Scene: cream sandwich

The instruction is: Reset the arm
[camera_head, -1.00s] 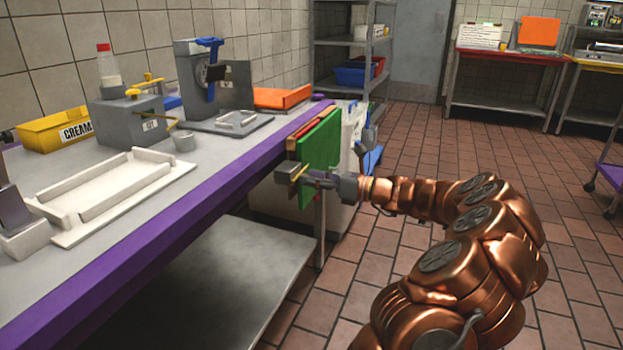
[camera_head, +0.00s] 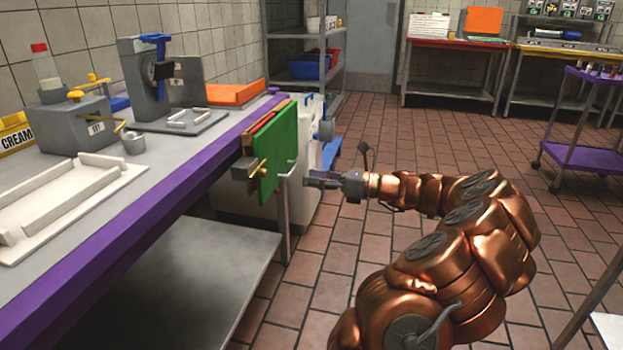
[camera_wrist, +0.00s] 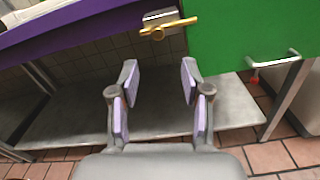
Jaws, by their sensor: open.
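My copper-coloured arm reaches in from the lower right in the head view. My gripper (camera_head: 318,180) is to the right of the table's end, beside the hanging green board (camera_head: 276,150) and apart from it. In the wrist view my gripper (camera_wrist: 159,85) shows its two fingers with purple pads spread apart, with nothing between them. The green board (camera_wrist: 250,30) fills the upper right there, and a brass-coloured handle on a grey block (camera_wrist: 165,28) lies ahead of the fingers.
The purple-edged table (camera_head: 150,202) runs along the left, with a lower shelf (camera_head: 190,285) under it. A white tray (camera_head: 75,190), a grey box and a yellow CREAM bin (camera_head: 14,135) stand on it. A purple cart (camera_head: 590,155) stands right. Tiled floor between is open.

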